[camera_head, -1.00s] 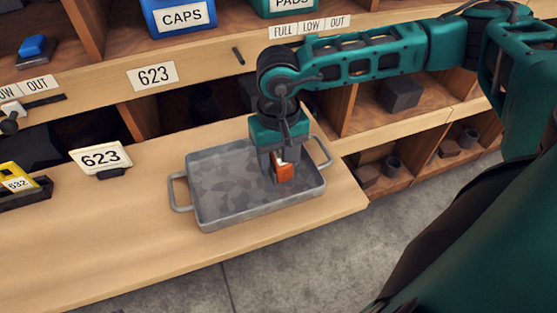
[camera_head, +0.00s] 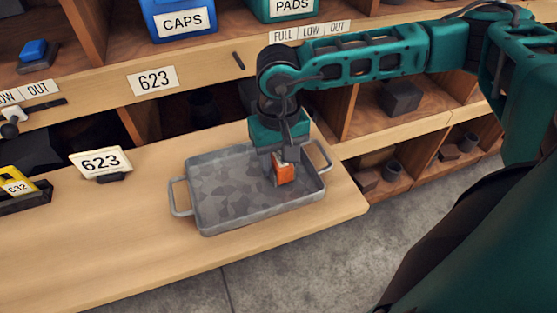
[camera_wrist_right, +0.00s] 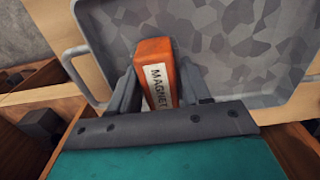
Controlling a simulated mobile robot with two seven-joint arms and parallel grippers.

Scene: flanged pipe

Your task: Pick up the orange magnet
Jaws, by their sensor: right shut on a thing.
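The orange magnet (camera_head: 284,175) is a small block at the right part of the grey metal tray (camera_head: 213,220). In the right wrist view the magnet (camera_wrist_right: 154,50) shows a white label reading MAGNET. My right gripper (camera_head: 282,168) points down over the tray and is shut on the magnet, with a finger on each side of it. In the right wrist view the gripper fingers (camera_wrist_right: 158,92) flank the block. I cannot tell whether the magnet touches the tray floor. My left gripper is not in view.
The tray has side handles and stands on a wooden shelf board (camera_head: 120,240). Blue CAPS (camera_head: 184,18) and green PADS (camera_head: 290,7) bins sit above. The board's front left is clear.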

